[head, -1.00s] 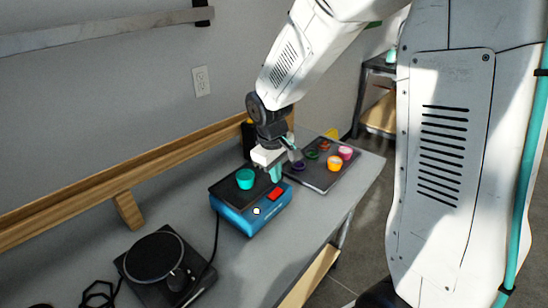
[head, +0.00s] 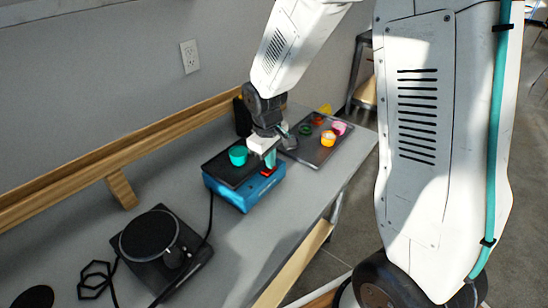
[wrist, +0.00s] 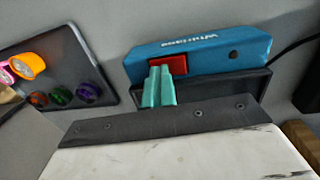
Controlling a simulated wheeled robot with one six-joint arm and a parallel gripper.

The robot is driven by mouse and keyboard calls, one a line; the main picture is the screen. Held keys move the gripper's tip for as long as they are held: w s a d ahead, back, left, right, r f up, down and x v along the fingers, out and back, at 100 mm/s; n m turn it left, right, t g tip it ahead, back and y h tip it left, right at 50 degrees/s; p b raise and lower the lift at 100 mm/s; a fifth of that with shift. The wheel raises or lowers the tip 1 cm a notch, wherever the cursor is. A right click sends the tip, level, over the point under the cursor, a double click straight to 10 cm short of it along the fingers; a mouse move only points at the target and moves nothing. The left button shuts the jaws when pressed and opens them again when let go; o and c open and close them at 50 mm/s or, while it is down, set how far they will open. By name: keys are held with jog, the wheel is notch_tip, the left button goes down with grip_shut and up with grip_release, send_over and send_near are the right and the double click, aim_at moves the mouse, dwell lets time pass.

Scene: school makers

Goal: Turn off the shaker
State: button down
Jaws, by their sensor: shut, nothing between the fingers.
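The shaker (head: 228,193) is a blue box with a black top on the bench. A teal cup (head: 238,155) stands on its top. A red switch (head: 266,171) is on its right side, and it also shows in the wrist view (wrist: 180,63). My gripper (head: 270,160) has teal fingers, shut and empty, right at the switch. In the wrist view the fingertips (wrist: 160,72) overlap the switch's left part; whether they press it, I cannot tell.
A dark tray (head: 318,150) with colored round items lies right of the shaker. A black round-plated device (head: 150,236) stands at the front left with a cable. A wooden rail (head: 75,176) runs along the wall. The bench between is bare.

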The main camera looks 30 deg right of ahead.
jog(key=shift+s+a, duration=0.1)
jog(key=shift+s+a+r, duration=0.1)
jog(key=shift+s+a, duration=0.15)
jog(key=shift+a, duration=0.35)
notch_tip(320, 180, up, 14)
jog(key=a, duration=0.1)
jog(key=shift+s+a, duration=0.25)
jog(key=shift+s, duration=0.15)
jog(key=shift+s, duration=0.1)
dwell(0.4)
